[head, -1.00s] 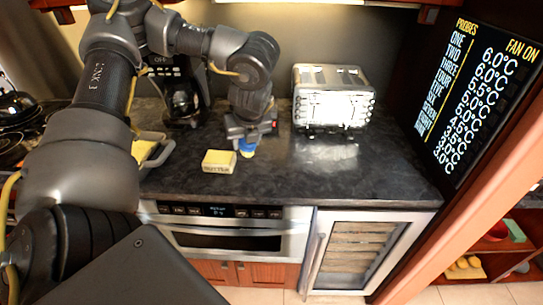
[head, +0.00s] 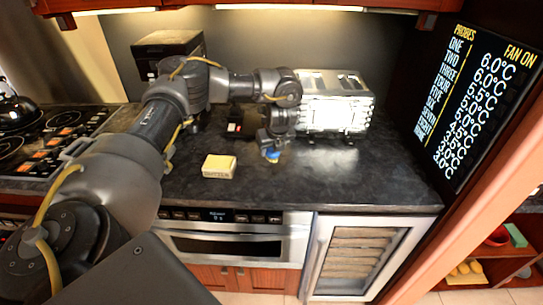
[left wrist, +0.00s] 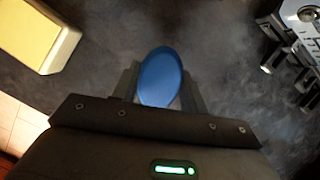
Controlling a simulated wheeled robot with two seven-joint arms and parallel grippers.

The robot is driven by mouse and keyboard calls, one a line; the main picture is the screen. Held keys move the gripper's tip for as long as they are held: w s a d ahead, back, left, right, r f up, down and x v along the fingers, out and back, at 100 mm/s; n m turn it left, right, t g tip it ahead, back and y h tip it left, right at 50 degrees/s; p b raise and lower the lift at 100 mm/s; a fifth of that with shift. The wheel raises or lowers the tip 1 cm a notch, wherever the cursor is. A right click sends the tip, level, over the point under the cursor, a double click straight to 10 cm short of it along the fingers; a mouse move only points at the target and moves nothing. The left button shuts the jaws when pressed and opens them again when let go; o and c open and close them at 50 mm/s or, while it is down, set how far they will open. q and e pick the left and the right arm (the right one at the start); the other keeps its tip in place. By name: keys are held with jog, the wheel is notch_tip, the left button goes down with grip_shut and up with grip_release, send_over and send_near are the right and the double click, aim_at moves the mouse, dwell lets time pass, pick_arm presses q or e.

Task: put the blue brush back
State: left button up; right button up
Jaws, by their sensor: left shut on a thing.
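The blue brush (head: 272,155) is in my left gripper (head: 273,150), low over the dark counter in front of the toaster. In the left wrist view the brush (left wrist: 160,77) shows as a blue oval between the two fingers of the left gripper (left wrist: 158,85), which are shut on it. I cannot tell whether its lower end touches the counter. My right gripper is not in view.
A yellow butter box (head: 219,166) lies on the counter (head: 330,180) left of the brush. A silver toaster (head: 333,105) stands behind, to the right. The stove (head: 50,135) is at the left. The counter's right side is clear.

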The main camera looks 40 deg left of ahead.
aim_at(272, 156)
pick_arm(q)
jog(key=shift+f+p, duration=0.4)
jog(key=shift+f, duration=0.9)
jog(key=shift+s, duration=0.1)
jog(key=shift+f, duration=0.2)
jog(key=o, duration=1.1)
jog(key=v, duration=1.2)
jog(key=shift+r+b, duration=0.25)
jog(key=shift+b, duration=0.05)
